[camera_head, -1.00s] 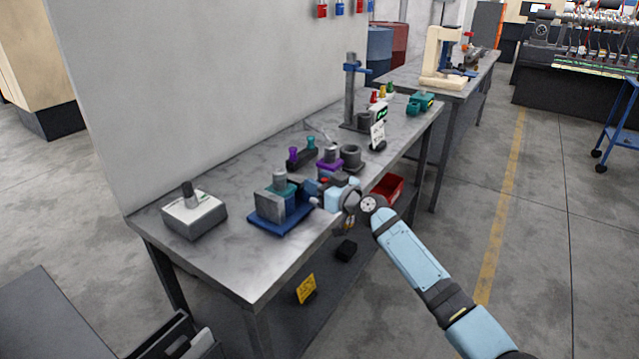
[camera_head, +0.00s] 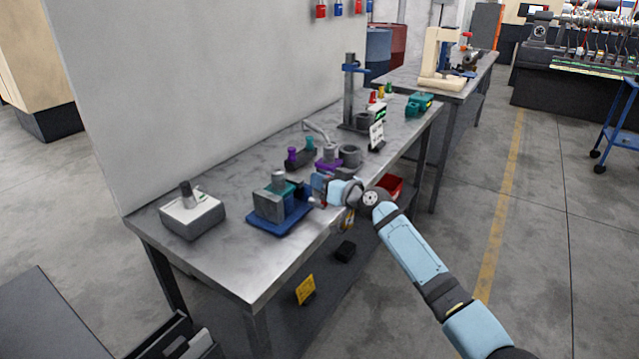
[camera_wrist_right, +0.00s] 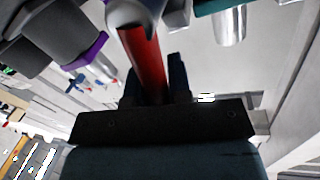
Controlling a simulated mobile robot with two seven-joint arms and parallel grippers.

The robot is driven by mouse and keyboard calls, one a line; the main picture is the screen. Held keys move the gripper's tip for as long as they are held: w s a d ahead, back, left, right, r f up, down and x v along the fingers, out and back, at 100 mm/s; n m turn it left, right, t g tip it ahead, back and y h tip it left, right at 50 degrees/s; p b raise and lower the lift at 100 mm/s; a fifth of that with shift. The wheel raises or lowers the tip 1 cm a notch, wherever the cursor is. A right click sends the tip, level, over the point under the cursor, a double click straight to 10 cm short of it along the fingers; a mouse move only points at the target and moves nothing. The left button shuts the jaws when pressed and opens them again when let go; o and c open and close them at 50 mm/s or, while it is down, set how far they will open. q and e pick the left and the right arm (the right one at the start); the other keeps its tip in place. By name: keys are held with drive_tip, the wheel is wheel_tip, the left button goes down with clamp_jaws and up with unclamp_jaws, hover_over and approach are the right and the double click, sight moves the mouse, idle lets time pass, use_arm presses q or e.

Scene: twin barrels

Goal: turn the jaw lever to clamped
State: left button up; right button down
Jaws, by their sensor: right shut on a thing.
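The clamp fixture (camera_head: 268,207) stands on a blue base (camera_head: 276,226) near the front edge of the bench, with a grey block, a teal jaw and a metal cylinder (camera_head: 278,180) standing in it. My right gripper (camera_head: 320,184) is at the fixture's right side. In the right wrist view the red jaw lever (camera_wrist_right: 142,58) lies between the dark fingers of my right gripper (camera_wrist_right: 155,80), which is shut on it. The lever's far end is partly hidden by a pale round part. In the head view, my gripper mostly hides the lever. My left gripper is not in view.
A grey box with a knob (camera_head: 192,213) stands at the bench's left end. Behind my gripper are purple and teal knobs on a dark block (camera_head: 300,160), a purple-based part (camera_head: 328,166) and a dark ring (camera_head: 349,155). A red bin (camera_head: 391,187) sits below the bench top.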

drive_tip(key=shift+w+d+f+m+g, duration=0.15)
drive_tip(key=shift+w+d+m, duration=0.1)
drive_tip(key=shift+m, duration=0.25)
drive_tip(key=shift+w+d+f+m+g, duration=0.1)
drive_tip(key=shift+w+f+m+g, duration=0.1)
drive_tip(key=shift+m, duration=0.3)
drive_tip(key=shift+w+d+f+m+b, duration=0.15)
drive_tip(key=shift+w+m+b, duration=0.1)
drive_tip(key=shift+m+b, duration=0.25)
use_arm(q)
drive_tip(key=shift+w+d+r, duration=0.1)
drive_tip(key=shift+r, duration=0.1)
use_arm(e)
drive_tip(key=shift+d+m, duration=0.1)
drive_tip(key=shift+m, duration=0.2)
drive_tip(key=shift+w, duration=0.1)
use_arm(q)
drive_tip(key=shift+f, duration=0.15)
use_arm(e)
drive_tip(key=c, duration=1.1)
unclamp_jaws()
drive_tip(key=shift+o, duration=0.2)
